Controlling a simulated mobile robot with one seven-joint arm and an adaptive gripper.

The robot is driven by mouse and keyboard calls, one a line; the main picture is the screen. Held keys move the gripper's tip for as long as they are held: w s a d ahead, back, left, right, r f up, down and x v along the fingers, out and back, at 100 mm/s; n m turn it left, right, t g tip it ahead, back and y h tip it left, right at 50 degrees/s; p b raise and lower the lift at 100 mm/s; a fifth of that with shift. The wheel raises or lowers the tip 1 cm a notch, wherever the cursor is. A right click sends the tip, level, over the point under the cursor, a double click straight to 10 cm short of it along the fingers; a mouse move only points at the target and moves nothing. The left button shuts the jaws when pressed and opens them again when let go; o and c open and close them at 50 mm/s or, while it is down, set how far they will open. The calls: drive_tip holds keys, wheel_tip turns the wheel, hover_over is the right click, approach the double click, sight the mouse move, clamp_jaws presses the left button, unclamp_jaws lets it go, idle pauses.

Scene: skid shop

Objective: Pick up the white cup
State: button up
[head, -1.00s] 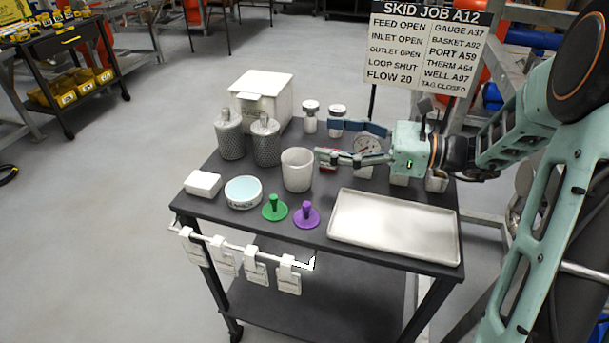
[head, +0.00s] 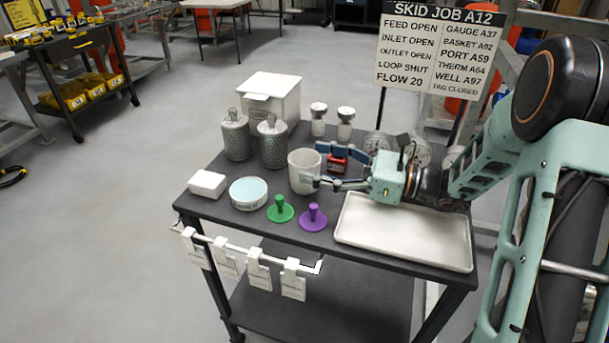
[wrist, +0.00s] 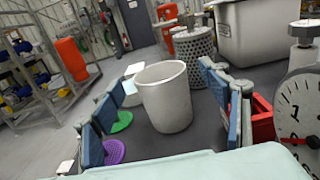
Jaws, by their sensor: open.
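The white cup (head: 302,172) stands upright on the dark cart top, near the middle. In the wrist view the cup (wrist: 166,98) sits between the two blue-padded fingers, with some room on each side. My gripper (head: 318,166) is open and reaches the cup from the right. In the head view the near finger overlaps the cup's lower right side, and the far finger is behind and to the right of its rim. I cannot tell whether either finger touches it.
Green (head: 280,210) and purple (head: 313,218) handled discs stand in front. Perforated metal canisters (head: 272,146) and a white bin (head: 272,97) are behind. A shallow tray (head: 400,235) lies at right, a gauge (wrist: 304,112) beyond the far finger.

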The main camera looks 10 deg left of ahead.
sight(290, 156)
drive_tip(key=a, duration=0.3)
drive_tip(key=shift+w+a, duration=0.15)
drive_tip(key=shift+w, duration=0.05)
drive_tip(key=c, duration=1.2)
drive_tip(key=shift+o, duration=0.2)
drive_tip(key=shift+r, duration=0.1)
